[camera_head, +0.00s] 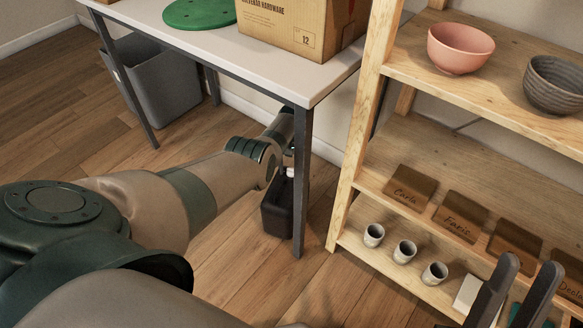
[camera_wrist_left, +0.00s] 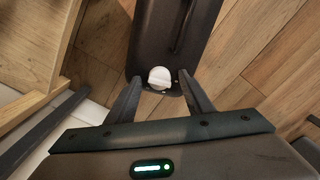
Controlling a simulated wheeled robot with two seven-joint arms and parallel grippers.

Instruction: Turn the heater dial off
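The heater is a black upright box (camera_head: 276,212) on the floor beside the table leg in the head view. It also shows in the left wrist view (camera_wrist_left: 192,35). Its white round dial (camera_wrist_left: 160,77) is on the end nearest my left gripper (camera_wrist_left: 160,80). That gripper's two fingers stand on either side of the dial, with a visible gap on each side; it is open. In the head view the left gripper is over the heater's top, partly hidden by the table leg. My right gripper (camera_head: 518,288) is at the lower right, fingers apart and empty.
The table (camera_head: 225,50) and its dark leg (camera_head: 301,185) stand close by my left forearm. A wooden shelf (camera_head: 350,165) with bowls, small cups and name plaques stands at right. A grey bin (camera_head: 165,85) is under the table. Wood floor is free in front.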

